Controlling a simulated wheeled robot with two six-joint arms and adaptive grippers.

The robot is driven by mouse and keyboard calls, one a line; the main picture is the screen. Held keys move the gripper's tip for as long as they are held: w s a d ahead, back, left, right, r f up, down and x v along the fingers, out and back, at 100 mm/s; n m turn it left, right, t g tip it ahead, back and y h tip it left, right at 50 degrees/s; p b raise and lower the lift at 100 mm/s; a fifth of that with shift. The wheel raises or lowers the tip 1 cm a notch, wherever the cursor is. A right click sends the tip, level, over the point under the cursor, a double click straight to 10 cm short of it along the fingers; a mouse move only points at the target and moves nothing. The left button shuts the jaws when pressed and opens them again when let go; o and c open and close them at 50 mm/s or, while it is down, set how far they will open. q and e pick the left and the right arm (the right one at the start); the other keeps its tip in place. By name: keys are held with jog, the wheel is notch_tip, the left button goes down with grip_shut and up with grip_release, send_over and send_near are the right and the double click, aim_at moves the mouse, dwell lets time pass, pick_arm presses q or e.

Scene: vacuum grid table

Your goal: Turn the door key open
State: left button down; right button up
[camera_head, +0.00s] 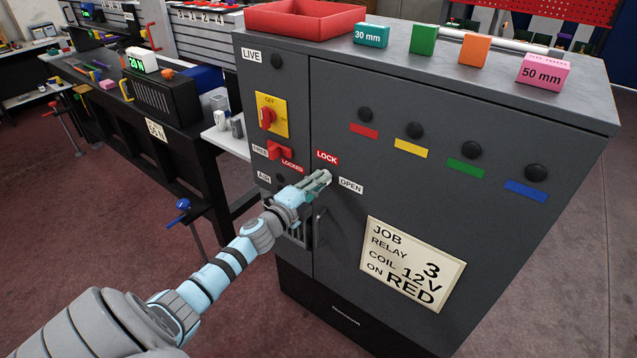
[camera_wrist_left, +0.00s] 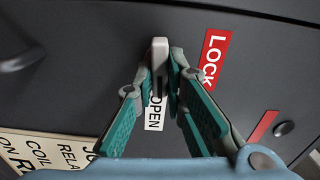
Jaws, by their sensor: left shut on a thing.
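The dark grey cabinet door (camera_head: 470,215) carries a red LOCK label (camera_head: 327,158) and a white OPEN label (camera_head: 351,186). My left gripper (camera_head: 320,181) is at the door between these labels. In the left wrist view my left gripper (camera_wrist_left: 165,82) is shut on the pale grey door key (camera_wrist_left: 159,55), which shows between the fingertips. The OPEN label (camera_wrist_left: 155,113) lies just behind the fingers there, and the LOCK label (camera_wrist_left: 214,58) is to the right. The keyhole is hidden, so the key's exact turn cannot be told. My right gripper is not in view.
A door handle (camera_head: 318,228) is just below my left gripper. A red switch (camera_head: 280,150) and a yellow-plated switch (camera_head: 271,115) are to its left. A red tray (camera_head: 303,20) and several blocks stand on top. A cream job card (camera_head: 412,263) is on the door.

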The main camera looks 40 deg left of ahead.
pick_arm(q)
jog(key=c, duration=1.7)
grip_release()
jog(key=shift+r, duration=0.3)
jog(key=shift+o, duration=0.3)
jog(key=shift+f, duration=0.15)
jog(key=shift+w+f, duration=0.1)
jog(key=shift+f, duration=0.05)
